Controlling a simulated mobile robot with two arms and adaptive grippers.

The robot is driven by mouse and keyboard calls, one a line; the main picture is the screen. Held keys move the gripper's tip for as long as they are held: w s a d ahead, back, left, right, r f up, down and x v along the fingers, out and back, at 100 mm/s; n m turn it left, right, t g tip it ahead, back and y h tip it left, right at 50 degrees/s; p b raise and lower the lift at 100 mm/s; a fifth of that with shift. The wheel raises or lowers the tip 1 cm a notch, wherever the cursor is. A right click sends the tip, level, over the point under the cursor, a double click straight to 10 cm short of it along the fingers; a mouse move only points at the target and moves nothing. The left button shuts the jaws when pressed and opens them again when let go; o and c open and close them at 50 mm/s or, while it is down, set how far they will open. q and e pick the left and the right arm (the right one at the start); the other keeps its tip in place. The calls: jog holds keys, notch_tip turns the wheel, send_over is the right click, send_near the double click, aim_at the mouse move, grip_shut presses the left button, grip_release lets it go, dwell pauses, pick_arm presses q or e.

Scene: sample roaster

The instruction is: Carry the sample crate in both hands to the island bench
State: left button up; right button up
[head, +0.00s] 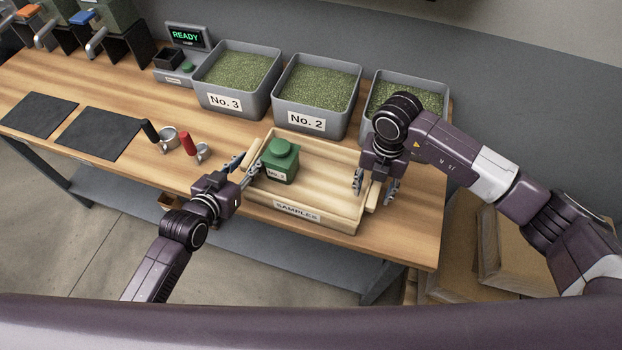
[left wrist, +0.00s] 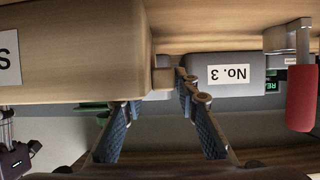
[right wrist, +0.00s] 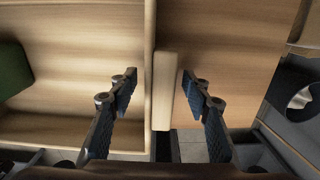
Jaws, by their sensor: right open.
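The wooden sample crate (head: 325,219), labelled SAMPLES, sits on the wooden bench. A green jar with a No. 3 label (head: 281,163) stands upright in its left part. My left gripper (head: 248,170) is at the crate's left end, its fingers apart; the left wrist view shows the end handle (left wrist: 163,78) between or just beyond the fingertips. My right gripper (head: 374,186) is open at the right end. In the right wrist view, its fingers lie on either side of the right handle (right wrist: 163,90), with gaps visible. I cannot make out the island bench.
Grey bins of green beans, No. 3 (head: 236,80), No. 2 (head: 317,94) and a third (head: 408,92), stand behind the crate. Small metal cups with a black (head: 150,131) and a red handle (head: 187,143) are to its left. Cardboard boxes (head: 525,255) stand on the right floor.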

pick_arm(q)
jog(key=c, duration=0.7)
pick_arm(e)
jog(key=c, duration=0.7)
pick_arm(q)
grip_shut()
pick_arm(e)
grip_shut()
pick_arm(q)
jog(key=shift+r, duration=0.15)
pick_arm(e)
jog(key=shift+w+r, duration=0.1)
jog(key=shift+r, duration=0.05)
